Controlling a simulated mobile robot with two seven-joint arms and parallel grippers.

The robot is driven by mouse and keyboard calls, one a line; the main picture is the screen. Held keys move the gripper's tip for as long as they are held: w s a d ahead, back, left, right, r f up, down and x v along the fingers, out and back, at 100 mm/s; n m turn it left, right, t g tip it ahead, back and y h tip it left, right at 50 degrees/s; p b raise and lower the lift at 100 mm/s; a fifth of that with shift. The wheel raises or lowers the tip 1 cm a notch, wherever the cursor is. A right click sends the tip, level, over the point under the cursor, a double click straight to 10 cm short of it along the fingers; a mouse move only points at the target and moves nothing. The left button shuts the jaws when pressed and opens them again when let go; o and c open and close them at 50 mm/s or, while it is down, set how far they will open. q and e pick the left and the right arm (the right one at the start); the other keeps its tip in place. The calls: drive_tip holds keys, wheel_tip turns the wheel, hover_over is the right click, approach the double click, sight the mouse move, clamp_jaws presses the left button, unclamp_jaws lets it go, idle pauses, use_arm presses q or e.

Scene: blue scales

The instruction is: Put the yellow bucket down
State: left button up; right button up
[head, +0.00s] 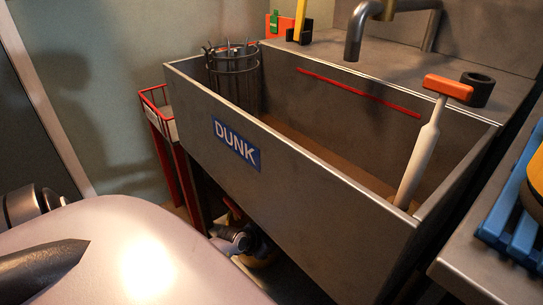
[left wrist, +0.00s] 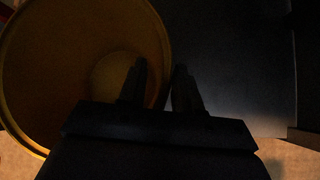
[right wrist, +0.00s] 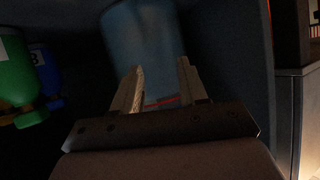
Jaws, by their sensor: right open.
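The yellow bucket (left wrist: 60,75) fills the left of the dark left wrist view, seen from above into its open mouth. A small part of something yellow (head: 264,259), which looks like this bucket, shows under the sink in the head view. My left gripper (left wrist: 160,75) straddles the bucket's right rim, one finger inside and one outside. It is too dark to tell whether the fingers press on the wall. The left gripper's wrist (head: 232,239) shows under the sink. My right gripper (right wrist: 160,75) is open with nothing between its fingers; the head view does not show it.
The steel sink (head: 290,190) marked DUNK holds a wire basket (head: 234,80) and a white orange-handled tool (head: 424,140). A red rack (head: 160,110) stands at its left. In the right wrist view, a green bottle (right wrist: 18,75) and a blurred blue thing (right wrist: 142,45) show.

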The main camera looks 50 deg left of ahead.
use_arm(q)
drive_tip(key=shift+r, duration=0.1)
drive_tip(key=shift+s+r+p, duration=0.2)
drive_tip(key=shift+r+p, duration=0.1)
drive_tip(key=shift+p, duration=0.1)
drive_tip(key=p+v, duration=0.3)
drive_tip(key=v, duration=0.3)
drive_tip(key=shift+s+r+p, duration=0.25)
drive_tip(key=shift+s+p, duration=0.1)
use_arm(e)
drive_tip(key=d, duration=0.1)
drive_tip(key=s+d+h, duration=0.1)
drive_tip(key=d, duration=0.1)
drive_tip(key=shift+s+f+g, duration=0.2)
drive_tip(key=shift+f+g, duration=0.1)
drive_tip(key=shift+f, duration=0.1)
